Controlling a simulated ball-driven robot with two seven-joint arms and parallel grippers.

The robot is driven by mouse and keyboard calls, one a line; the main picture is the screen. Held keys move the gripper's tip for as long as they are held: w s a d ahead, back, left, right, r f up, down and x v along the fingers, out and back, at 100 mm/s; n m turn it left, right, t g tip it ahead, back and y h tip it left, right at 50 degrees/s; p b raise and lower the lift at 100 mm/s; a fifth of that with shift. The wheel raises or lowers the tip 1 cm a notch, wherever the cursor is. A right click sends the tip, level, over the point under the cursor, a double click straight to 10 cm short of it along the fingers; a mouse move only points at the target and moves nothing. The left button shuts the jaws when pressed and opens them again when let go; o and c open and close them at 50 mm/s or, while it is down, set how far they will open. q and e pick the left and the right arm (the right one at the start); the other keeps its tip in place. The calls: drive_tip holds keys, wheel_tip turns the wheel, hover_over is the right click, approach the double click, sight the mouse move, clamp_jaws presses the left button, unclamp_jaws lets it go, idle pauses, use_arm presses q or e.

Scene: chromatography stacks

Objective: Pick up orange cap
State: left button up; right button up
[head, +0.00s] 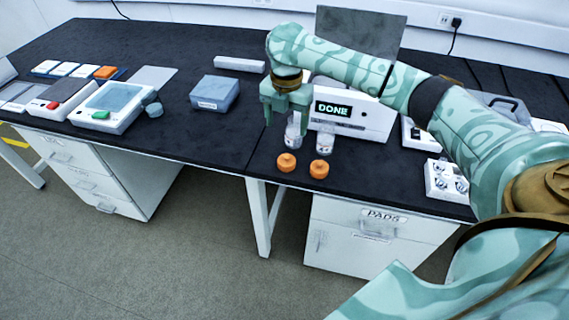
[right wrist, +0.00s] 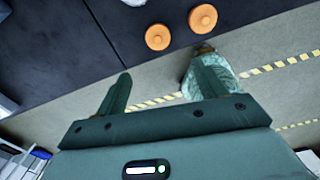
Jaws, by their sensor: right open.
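Two orange caps sit side by side near the front edge of the black bench, the left one (head: 286,163) and the right one (head: 319,169). In the right wrist view both orange caps, one nearer (right wrist: 158,37) and one farther right (right wrist: 203,18), lie beyond the fingertips. My right gripper (head: 286,116) points down above the bench, behind the caps and by the clear jars. Its spread fingers also show in the right wrist view (right wrist: 160,80), with nothing between them. My left gripper is out of view.
Two clear jars, one left (head: 293,138) and one right (head: 325,138), stand behind the caps, before a white instrument (head: 365,122) reading DONE. A white block with round fittings (head: 446,180) is to the right. Bench left of the caps is clear.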

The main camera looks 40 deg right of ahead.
drive_tip(key=b, duration=0.4)
approach(286, 156)
drive_tip(key=f, duration=0.5)
drive_tip(key=shift+s+a, duration=0.25)
drive_tip(key=f+b, duration=0.1)
drive_tip(key=f, duration=0.1)
drive_tip(key=f+b, duration=0.3)
drive_tip(key=shift+w+d+f, duration=0.3)
drive_tip(key=shift+f, duration=0.05)
drive_tip(key=shift+s+r, duration=0.1)
drive_tip(key=shift+r, duration=0.2)
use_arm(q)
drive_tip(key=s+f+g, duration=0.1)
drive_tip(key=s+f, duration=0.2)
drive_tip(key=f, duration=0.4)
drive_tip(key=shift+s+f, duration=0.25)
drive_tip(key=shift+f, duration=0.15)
use_arm(e)
drive_tip(key=c, duration=1)
